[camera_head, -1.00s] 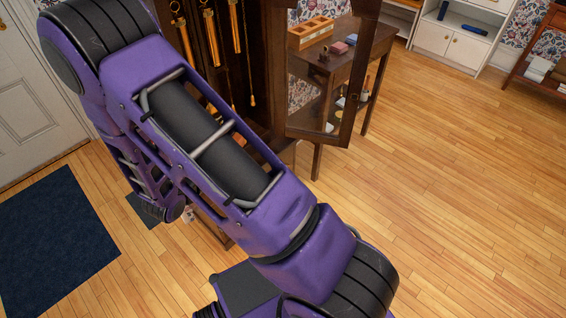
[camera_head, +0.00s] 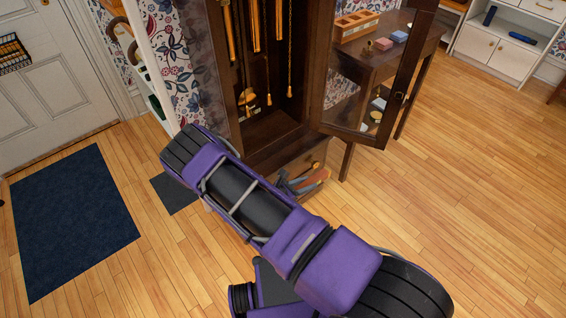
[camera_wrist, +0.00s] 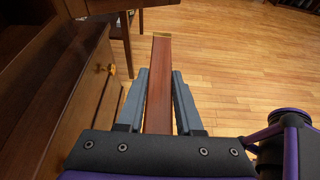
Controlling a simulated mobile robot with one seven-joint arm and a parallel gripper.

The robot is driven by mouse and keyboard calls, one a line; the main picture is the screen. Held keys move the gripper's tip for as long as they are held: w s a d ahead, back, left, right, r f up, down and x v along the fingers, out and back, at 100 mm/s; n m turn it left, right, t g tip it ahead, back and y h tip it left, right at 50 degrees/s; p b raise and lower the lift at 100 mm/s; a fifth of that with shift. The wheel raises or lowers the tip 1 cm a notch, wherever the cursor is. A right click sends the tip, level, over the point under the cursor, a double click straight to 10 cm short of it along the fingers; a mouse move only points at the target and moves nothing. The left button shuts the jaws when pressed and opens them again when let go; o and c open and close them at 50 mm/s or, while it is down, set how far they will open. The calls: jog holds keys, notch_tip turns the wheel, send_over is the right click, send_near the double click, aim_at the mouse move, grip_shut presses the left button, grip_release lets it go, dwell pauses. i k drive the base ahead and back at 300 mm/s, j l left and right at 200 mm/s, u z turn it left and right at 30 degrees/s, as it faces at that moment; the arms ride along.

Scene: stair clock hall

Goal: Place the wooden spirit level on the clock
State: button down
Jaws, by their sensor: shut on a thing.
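The wooden spirit level (camera_wrist: 160,80) is a long reddish-brown bar with a brass-coloured far end. It lies between the grey fingers of my gripper (camera_wrist: 158,76), shut on it, and points away from the wrist. In the head view my gripper (camera_head: 294,184) is low in front of the clock's base, with part of the level (camera_head: 314,181) showing. The clock (camera_head: 272,128) is a tall dark wooden case with brass weights and a pendulum inside. Its glass door (camera_head: 372,110) stands open to the right. The wrist view shows dark wood close on the left, apparently the clock's base (camera_wrist: 75,112).
A wooden side table (camera_head: 428,42) behind the open door carries an organiser (camera_head: 356,25) and small boxes. A white cabinet (camera_head: 495,50) stands at the back right. A blue mat (camera_head: 72,222) lies at left, a small grey mat (camera_head: 174,193) nearer the clock. The right floor is clear.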

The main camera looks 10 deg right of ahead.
aim_at(275, 166)
jog(key=i+j, duration=0.2)
jog(key=i+j+z, duration=0.1)
jog(key=j, duration=0.35)
jog(key=i+j, duration=0.35)
